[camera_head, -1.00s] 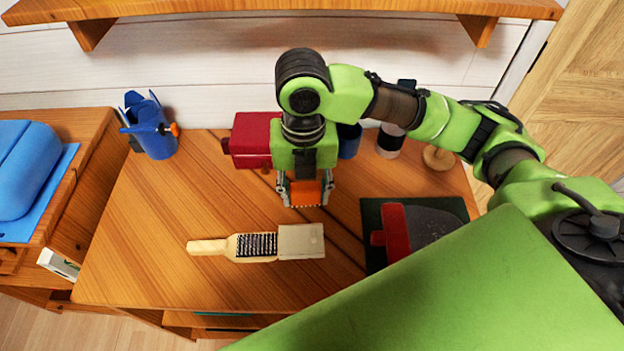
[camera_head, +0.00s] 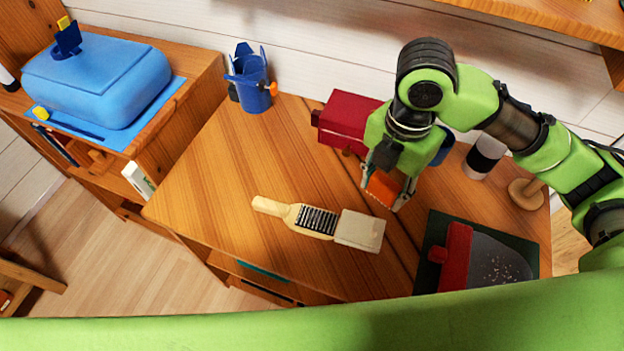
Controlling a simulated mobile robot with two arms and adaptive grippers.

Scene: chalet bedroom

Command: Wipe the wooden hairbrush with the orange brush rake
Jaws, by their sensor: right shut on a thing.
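The wooden hairbrush (camera_head: 312,218) lies on the desk in the head view, bristles up, its pale handle pointing left. Its right end meets a beige block (camera_head: 360,231). The orange brush rake (camera_head: 383,188) is held between the fingers of my right gripper (camera_head: 388,190). The gripper is shut on it, above the desk and apart from the hairbrush, to its upper right. Part of the rake is hidden by the fingers. My left gripper is not in view.
A red box (camera_head: 347,118) stands behind the gripper. A blue cup (camera_head: 251,92) stands at the back left. A dustpan with a red part (camera_head: 458,256) lies on a dark mat (camera_head: 436,228) at the right. The desk (camera_head: 228,187) left of the hairbrush is clear.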

